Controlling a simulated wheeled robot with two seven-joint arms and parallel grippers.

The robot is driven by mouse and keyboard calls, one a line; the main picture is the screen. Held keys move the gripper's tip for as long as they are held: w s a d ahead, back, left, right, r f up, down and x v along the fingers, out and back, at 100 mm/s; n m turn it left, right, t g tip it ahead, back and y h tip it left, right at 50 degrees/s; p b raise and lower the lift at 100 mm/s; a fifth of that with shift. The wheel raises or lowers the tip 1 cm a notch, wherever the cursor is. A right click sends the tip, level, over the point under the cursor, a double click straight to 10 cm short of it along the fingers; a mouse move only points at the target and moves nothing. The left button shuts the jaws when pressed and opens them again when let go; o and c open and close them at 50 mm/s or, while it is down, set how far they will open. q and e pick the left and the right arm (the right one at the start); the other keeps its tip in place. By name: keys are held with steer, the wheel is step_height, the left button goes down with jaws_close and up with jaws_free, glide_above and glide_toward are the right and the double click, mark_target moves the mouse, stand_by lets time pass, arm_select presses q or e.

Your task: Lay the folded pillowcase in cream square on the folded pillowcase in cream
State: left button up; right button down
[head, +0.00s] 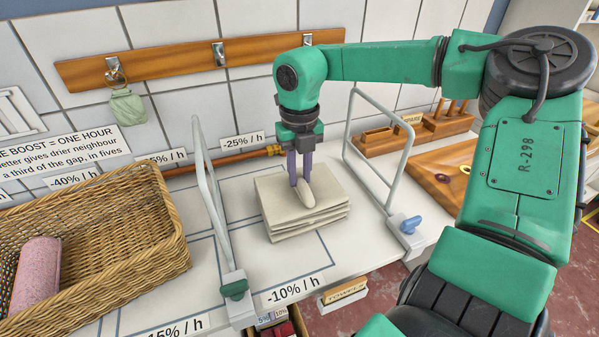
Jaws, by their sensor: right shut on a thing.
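Folded cream pillowcases (285,212) lie in a layered stack on the white worktop, between two grey wire side frames. The edges of the layers look slightly uneven, with the lower ones showing at the front. My right gripper (300,181) points down over the middle of the stack. Its purple fingers are shut on a raised pale fold of the top cream pillowcase (308,194). I cannot tell whether that pillowcase rests fully on the one below. My left gripper is not in view.
A wicker basket (120,235) with a rolled pink cloth (38,272) stands at the left. The wire frames (207,195) (377,150) rise on both sides of the stack. A wooden board (440,180) lies at the right. A hook rail (170,61) runs along the wall behind.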

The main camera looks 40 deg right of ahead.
steer(key=c, duration=0.7)
jaws_free()
steer(key=shift+o, duration=0.2)
